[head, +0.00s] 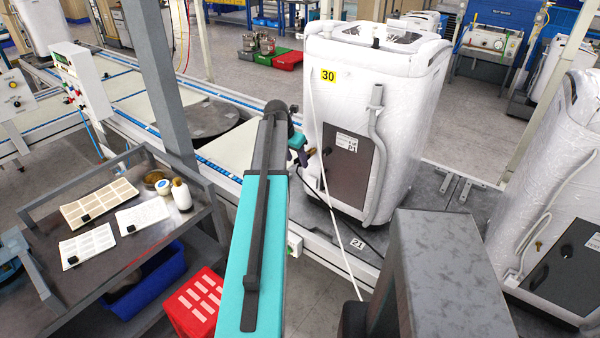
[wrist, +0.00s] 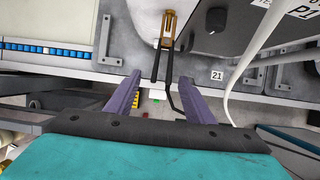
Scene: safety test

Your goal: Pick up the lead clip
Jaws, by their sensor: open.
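The lead clip (wrist: 168,28) has a brass-coloured head and two black legs, one running on as a black lead. In the wrist view it is at the top centre, against the white wrapped appliance (wrist: 140,22). A small brass part of it shows in the head view (head: 311,152), beside the appliance's lower left side. My gripper (wrist: 160,78) is open, its two purple fingers apart. The black legs reach down into the space between the fingers in the picture; I see no contact. The brass head lies beyond the fingertips. In the head view my gripper (head: 297,142) is partly hidden by my arm.
The appliance (head: 330,95), marked 30, stands on a grey platform (head: 460,190) with a grey hose and a white cable on its front. Another wrapped appliance (head: 555,190) is at the right.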

